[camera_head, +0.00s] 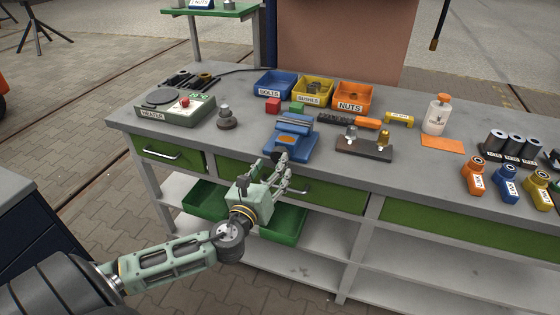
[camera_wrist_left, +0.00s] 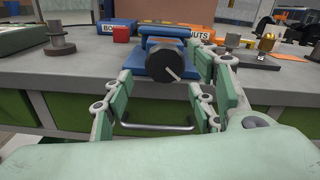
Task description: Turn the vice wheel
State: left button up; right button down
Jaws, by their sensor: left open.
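The blue vice (camera_head: 291,138) stands at the front edge of the grey workbench. Its dark round wheel (camera_wrist_left: 172,66), with a white line on its face, points out over the edge toward my left wrist camera. In the head view the wheel (camera_head: 279,157) is small and partly hidden by my fingers. My left gripper (camera_head: 286,172) is open in front of the vice. In the left wrist view its green fingers stand left and right of the wheel, with the wheel between and beyond them. I cannot tell whether a finger touches it. My right gripper is not in view.
A heater (camera_head: 175,108) and a grey stepped part (camera_head: 227,120) stand left of the vice. Blue, yellow and orange bins (camera_head: 351,95) are behind it. A brown block with fittings (camera_head: 364,148) stands to the right. A drawer handle (camera_wrist_left: 157,126) lies below the wheel.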

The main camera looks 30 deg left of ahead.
aim_at(277, 159)
pick_arm(q)
jog(key=x, duration=0.3)
jog(key=shift+w+r, duration=0.1)
jog(key=shift+w, duration=0.6)
jog(key=shift+w+a, duration=0.15)
jog(key=shift+w, duration=0.15)
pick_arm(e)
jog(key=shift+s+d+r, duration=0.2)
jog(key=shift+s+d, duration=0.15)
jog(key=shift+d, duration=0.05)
pick_arm(q)
jog(key=shift+c, duration=0.4)
jog(key=c, duration=0.7)
jog(key=shift+c, duration=1.4)
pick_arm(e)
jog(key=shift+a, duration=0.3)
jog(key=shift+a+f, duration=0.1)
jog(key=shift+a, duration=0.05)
